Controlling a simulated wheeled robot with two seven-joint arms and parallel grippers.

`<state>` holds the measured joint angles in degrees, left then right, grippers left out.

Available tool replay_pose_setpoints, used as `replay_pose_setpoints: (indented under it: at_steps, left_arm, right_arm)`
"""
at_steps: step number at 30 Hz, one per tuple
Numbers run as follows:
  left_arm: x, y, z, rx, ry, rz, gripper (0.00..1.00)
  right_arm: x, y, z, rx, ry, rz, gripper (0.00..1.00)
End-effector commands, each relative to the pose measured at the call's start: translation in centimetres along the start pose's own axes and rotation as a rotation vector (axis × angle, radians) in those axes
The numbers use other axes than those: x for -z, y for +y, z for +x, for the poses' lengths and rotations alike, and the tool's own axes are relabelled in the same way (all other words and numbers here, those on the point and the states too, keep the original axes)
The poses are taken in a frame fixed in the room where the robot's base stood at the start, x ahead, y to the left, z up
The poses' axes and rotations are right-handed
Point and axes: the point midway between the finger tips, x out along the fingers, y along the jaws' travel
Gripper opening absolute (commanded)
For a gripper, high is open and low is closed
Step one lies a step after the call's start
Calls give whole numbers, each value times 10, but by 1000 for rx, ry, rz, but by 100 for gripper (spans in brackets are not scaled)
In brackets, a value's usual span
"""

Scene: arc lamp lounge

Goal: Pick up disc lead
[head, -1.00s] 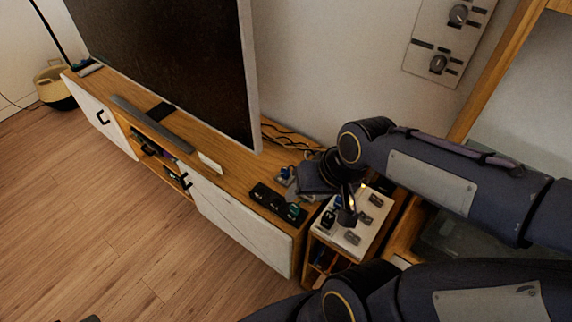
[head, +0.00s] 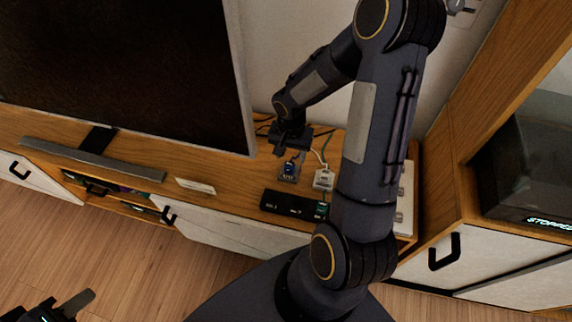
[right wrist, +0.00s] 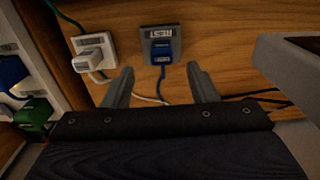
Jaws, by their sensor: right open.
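A blue plug (right wrist: 162,53) with a blue cable sits in a small grey labelled block on the wooden cabinet top; it also shows in the head view (head: 290,168). Beside it, a white plug (right wrist: 92,60) sits in a white block and has a pale cable. A green plug (right wrist: 35,112) is at the left of the wrist view. I cannot read which lead is the disc lead. My right gripper (right wrist: 162,84) is open and empty, its fingertips just short of the blue plug's block, with the blue cable between them. My left gripper (head: 62,306) is low at the left, far from the leads.
A black box (head: 288,204) with labelled inputs lies at the cabinet's front edge. The large television (head: 120,70) stands close left of my right gripper. A soundbar (head: 90,158) and a small white card (head: 196,186) lie on the cabinet top.

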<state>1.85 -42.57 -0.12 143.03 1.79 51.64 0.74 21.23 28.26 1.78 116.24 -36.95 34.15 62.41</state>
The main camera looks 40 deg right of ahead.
Motion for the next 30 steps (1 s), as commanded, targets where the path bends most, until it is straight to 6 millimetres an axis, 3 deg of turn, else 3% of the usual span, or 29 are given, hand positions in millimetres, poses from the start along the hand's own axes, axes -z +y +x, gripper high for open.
replay_pose_setpoints:
  at_steps: [12,23,30]
  left_arm:
    - [-3,-3,6,0,0,0,36]
    - [-3,-3,6,0,0,0,36]
    - [-3,-3,6,0,0,0,36]
  right_arm:
    - [1,-3,57,-1,-3,-1,53]
    - [2,-3,66,1,0,-1,53]
    - [2,-3,66,1,0,-1,21]
